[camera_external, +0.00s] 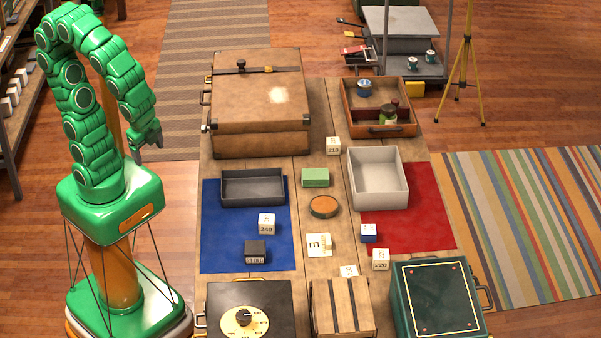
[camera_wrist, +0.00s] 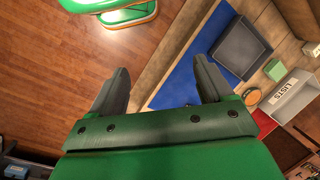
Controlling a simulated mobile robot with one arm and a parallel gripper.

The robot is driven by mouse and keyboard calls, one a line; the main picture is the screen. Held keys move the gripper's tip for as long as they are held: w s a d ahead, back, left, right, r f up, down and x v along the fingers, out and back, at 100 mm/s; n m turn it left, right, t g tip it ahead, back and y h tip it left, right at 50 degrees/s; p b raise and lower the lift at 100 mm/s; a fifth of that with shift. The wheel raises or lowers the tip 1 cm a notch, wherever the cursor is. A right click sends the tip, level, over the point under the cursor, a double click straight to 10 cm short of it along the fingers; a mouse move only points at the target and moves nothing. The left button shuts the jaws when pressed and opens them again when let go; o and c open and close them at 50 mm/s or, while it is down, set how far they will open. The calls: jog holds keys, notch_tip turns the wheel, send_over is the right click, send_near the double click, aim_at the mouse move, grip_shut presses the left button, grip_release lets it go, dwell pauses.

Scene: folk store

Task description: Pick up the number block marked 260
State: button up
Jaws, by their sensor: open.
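I cannot read 260 on any block. White number blocks in the external view read 210 (camera_external: 333,146), 240 (camera_external: 266,224) and 220 (camera_external: 381,259). Another white block (camera_external: 349,271) sits behind the striped wooden case, partly hidden, its number too small to read. A white and blue block (camera_external: 368,233) stands on the red mat's near edge, its marking unclear. My gripper (camera_external: 150,140) hangs left of the table, well away from all blocks. In the wrist view my gripper (camera_wrist: 161,66) is open with nothing between its fingers.
A blue mat (camera_external: 220,230) holds a dark tray (camera_external: 254,202) and a dark labelled block (camera_external: 255,252). A white bin (camera_external: 378,200) stands on the red mat (camera_external: 430,220). Large cases, including a brown one (camera_external: 260,120) and a green one (camera_external: 438,298), crowd both table ends.

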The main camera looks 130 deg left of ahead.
jog(key=w+a+r+m+y, duration=0.3)
jog(key=w+a+y, duration=0.4)
jog(key=w+a, duration=0.85)
jog(key=w+a+r+m+y, duration=0.1)
jog(key=w+a+m+y, duration=0.2)
jog(key=w+a, duration=0.45)
jog(key=m+t, duration=0.9)
jog(key=m, duration=0.6)
send_over(341, 273)
jog(key=s+a, duration=0.2)
jog(key=s, duration=0.5)
notch_tip(341, 273, down, 17)
jog(key=w+d+f+m, duration=0.1)
jog(key=d+f, duration=0.1)
jog(key=f, duration=0.1)
jog(key=w+d+f+m+t+h, duration=0.1)
jog(key=w+d+f+m, duration=0.1)
jog(key=f, duration=0.1)
jog(key=w+d+f+m, duration=0.1)
jog(key=d+f, duration=0.1)
jog(key=f, duration=0.2)
jog(key=shift+w+m+h, duration=0.3)
jog(key=shift+w+m, duration=0.05)
jog(key=shift+m, duration=0.05)
jog(key=shift+x, duration=1)
jog(key=shift+s+x, duration=0.25)
jog(key=shift+x, duration=2.75)
jog(key=shift+s+f, duration=0.1)
jog(key=shift+f, duration=0.05)
